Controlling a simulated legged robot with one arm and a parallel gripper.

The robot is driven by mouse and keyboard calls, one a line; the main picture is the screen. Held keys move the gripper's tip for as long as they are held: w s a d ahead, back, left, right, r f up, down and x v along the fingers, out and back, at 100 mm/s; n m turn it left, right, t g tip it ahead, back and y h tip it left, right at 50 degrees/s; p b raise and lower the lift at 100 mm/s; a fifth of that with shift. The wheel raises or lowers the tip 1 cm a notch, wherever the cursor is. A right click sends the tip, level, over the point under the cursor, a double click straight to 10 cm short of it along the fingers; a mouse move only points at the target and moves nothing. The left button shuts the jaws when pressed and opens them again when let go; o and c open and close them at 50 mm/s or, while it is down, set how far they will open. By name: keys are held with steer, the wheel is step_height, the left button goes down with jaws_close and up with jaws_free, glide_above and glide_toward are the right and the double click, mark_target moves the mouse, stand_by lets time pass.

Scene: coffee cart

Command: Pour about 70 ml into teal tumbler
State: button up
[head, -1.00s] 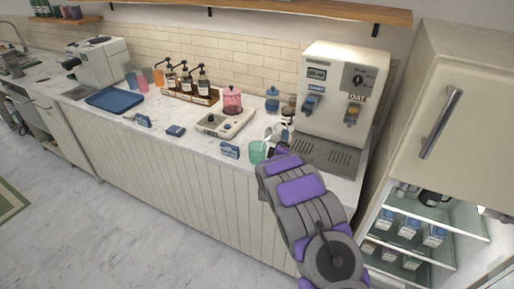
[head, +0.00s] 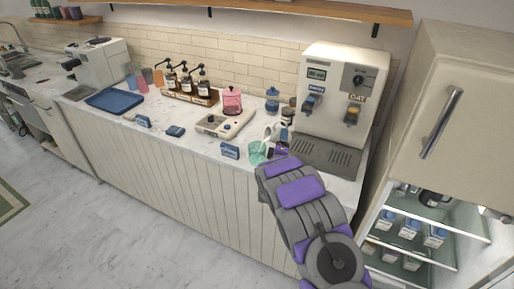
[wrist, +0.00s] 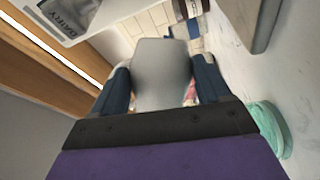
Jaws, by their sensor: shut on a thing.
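The teal tumbler (head: 256,155) stands on the counter near its front edge, just left of my gripper (head: 277,140) in the head view. In the wrist view part of the tumbler (wrist: 268,130) shows at the lower right. My gripper (wrist: 160,90) is shut on a pale grey vessel (wrist: 160,72), its dark blue fingers on either side. In the head view the pale vessel (head: 270,133) is small, tilted and above the tumbler, partly hidden by my arm. I cannot make out a stream or the level in the tumbler.
The milk dispenser (head: 335,95) with its drip tray (head: 325,158) stands right of the gripper. A small blue sign (head: 230,151) and a scale (head: 213,124) are to the left. A pink canister (head: 232,100) stands behind. An open fridge (head: 430,215) is at the right.

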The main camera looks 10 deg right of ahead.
steer(key=shift+r+n, duration=0.2)
steer(key=shift+n, duration=0.1)
stand_by(0.4)
steer(key=shift+s+a+r+n+t, duration=0.1)
steer(key=shift+a+r+n+t, duration=0.2)
steer(key=shift+a+n, duration=0.2)
steer(key=shift+a+r+n+t, duration=0.3)
steer(key=shift+a+n, duration=0.1)
steer(key=shift+n, duration=0.1)
stand_by(0.5)
steer(key=shift+d+f+m, duration=0.15)
steer(key=shift+d+m, duration=0.1)
steer(key=shift+m, duration=0.05)
steer(key=f+m, duration=0.1)
steer(key=d+m+g+p, duration=0.1)
steer(key=m, duration=0.1)
steer(key=shift+d+f+g, duration=0.1)
steer(key=shift+f+g, duration=0.2)
steer(key=shift+f, duration=0.05)
steer(key=shift+d+f+m, duration=0.1)
steer(key=shift+f+m, duration=0.2)
steer(key=shift+m, duration=0.2)
steer(key=shift+f+g, duration=0.15)
steer(key=shift+g, duration=0.15)
steer(key=shift+a+r+m+g+y+p, duration=0.25)
steer(key=shift+m+p, duration=0.35)
steer(key=shift+m, duration=0.3)
steer(key=shift+d+f+m+g+y, duration=0.1)
steer(key=shift+f+m+g+y, duration=0.2)
steer(key=shift+m, duration=0.2)
